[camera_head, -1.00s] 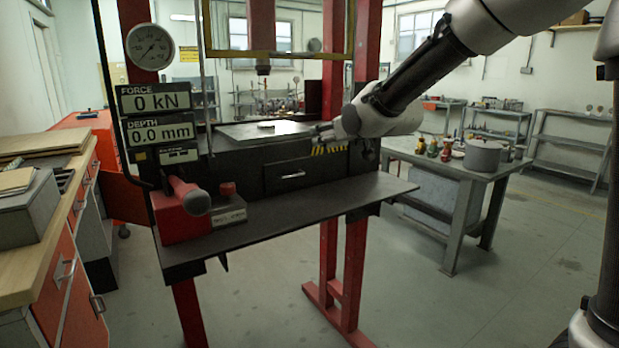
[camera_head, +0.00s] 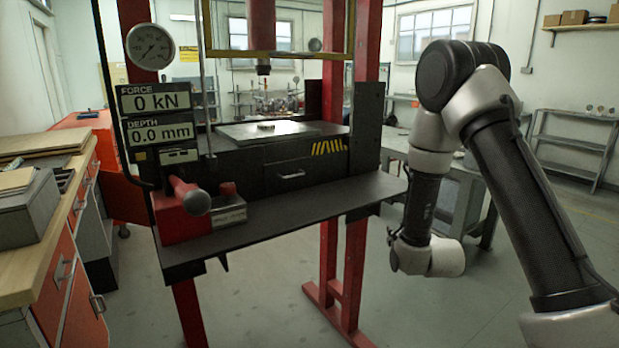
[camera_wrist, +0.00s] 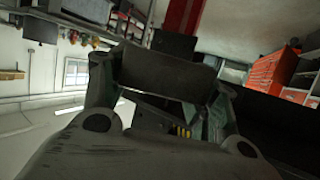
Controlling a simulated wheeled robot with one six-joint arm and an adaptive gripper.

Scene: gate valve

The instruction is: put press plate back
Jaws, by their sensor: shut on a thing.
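In the wrist view, my gripper (camera_wrist: 165,95) is shut on a dark grey, flat-faced block that looks like a press plate (camera_wrist: 166,74). It sits between the two fingers. In the head view my wrist hangs low to the right of the press, and the gripper and held plate are mostly hidden there. The press (camera_head: 135,95) has a red frame and a black bed. A grey flat plate (camera_head: 235,132) lies on the bed under the ram (camera_head: 262,35), with a small round piece (camera_head: 266,126) on top.
A black shelf (camera_head: 300,206) juts from the press front, carrying a red pump unit with a handle (camera_head: 188,196). A wooden-topped cabinet (camera_head: 40,250) stands at left. A grey worktable (camera_head: 470,185) is behind my arm. The floor in front is clear.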

